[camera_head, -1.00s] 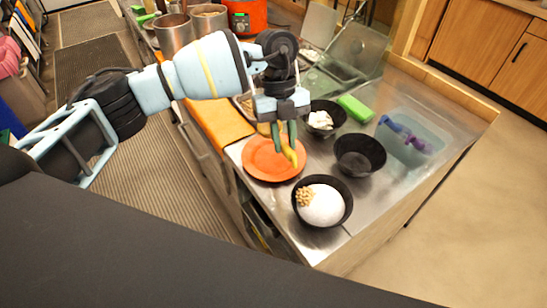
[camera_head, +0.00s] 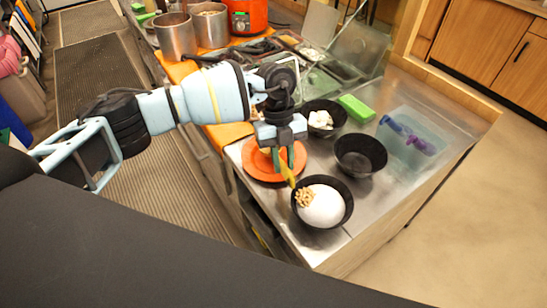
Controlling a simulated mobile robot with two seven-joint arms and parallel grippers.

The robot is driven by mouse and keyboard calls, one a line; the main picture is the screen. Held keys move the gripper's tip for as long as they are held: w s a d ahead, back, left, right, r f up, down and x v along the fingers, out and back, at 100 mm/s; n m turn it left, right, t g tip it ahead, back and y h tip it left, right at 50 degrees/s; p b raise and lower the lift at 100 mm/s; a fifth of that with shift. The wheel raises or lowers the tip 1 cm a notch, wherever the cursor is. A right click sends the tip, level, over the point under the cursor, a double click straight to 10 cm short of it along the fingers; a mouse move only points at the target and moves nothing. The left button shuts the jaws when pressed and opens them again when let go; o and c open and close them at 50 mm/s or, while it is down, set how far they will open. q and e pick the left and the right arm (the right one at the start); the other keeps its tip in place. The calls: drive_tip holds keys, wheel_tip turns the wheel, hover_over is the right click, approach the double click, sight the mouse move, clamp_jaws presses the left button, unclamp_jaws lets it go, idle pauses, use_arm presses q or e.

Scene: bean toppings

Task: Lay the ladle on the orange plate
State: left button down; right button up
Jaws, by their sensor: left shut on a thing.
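My left gripper (camera_head: 283,160) points down over the right part of the orange plate (camera_head: 258,171), shut on the ladle (camera_head: 288,174). Only a yellow part of the ladle shows; it slants down to the right from the green fingertips, its lower end by the rim of the near black bowl. The rest is hidden by the gripper. I cannot tell whether the ladle touches the plate or the bowl. The plate lies on the steel counter, partly covered by the gripper. My right gripper is not in view.
The near black bowl (camera_head: 343,211) holds a white mound and beans. An empty black bowl (camera_head: 361,155) and another with white pieces (camera_head: 322,119) stand behind. A green block (camera_head: 356,108) and a clear tray (camera_head: 412,158) with blue and purple tools lie right. The front right counter is clear.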

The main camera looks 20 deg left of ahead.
use_arm(q)
drive_tip(key=c, duration=1.2)
unclamp_jaws()
drive_tip(key=v, duration=0.8)
drive_tip(key=shift+s+f, duration=0.1)
drive_tip(key=shift+f, duration=0.05)
